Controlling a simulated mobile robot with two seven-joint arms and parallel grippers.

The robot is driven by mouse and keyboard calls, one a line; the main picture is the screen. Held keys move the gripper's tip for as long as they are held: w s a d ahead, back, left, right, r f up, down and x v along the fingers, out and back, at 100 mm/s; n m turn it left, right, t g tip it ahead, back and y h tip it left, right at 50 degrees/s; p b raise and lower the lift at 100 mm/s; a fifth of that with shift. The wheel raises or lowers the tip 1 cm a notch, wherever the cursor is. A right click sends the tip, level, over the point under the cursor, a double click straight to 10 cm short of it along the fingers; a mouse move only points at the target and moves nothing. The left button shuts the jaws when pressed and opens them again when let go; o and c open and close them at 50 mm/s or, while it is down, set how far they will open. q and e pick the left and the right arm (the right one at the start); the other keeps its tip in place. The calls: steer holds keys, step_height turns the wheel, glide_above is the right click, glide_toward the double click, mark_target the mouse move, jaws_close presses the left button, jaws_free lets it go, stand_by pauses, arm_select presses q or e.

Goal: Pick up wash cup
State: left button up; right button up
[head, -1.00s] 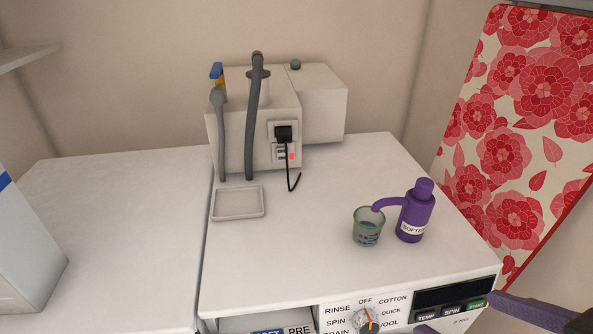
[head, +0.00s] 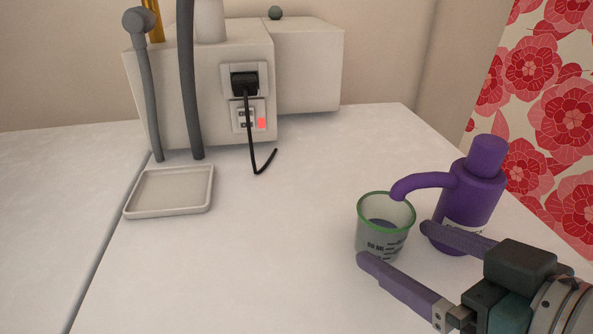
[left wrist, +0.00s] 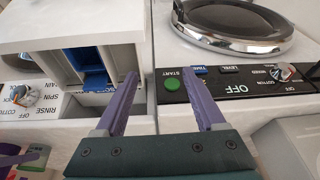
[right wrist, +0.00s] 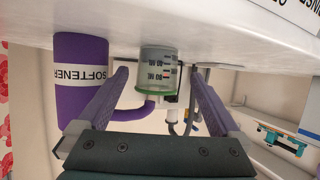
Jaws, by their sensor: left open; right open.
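The wash cup (head: 384,228), clear with a green rim and dark measuring marks, stands upright on the white machine top in the head view. Some liquid seems to be inside. My right gripper (head: 392,243) is open at the cup's front right, one finger in front of it and one to its right. In the right wrist view the cup (right wrist: 158,72) appears between and beyond the open fingers (right wrist: 160,78). My left gripper (left wrist: 155,80) is open and empty before a machine's control panel; it is not in the head view.
A purple softener bottle (head: 470,195) stands right behind the cup, its spout reaching over the cup's rim. A shallow tray (head: 170,212) lies to the left. A black cable (head: 262,160) hangs from a socket on the box behind. The top between tray and cup is clear.

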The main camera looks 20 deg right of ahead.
mark_target(398, 237)
steer(key=x, duration=0.2)
steer(key=b+x, duration=0.1)
steer(key=x, duration=0.2)
steer(key=shift+w+d, duration=0.15)
steer(key=shift+w, duration=0.05)
steer(key=c, duration=1.4)
steer(key=shift+r, duration=0.15)
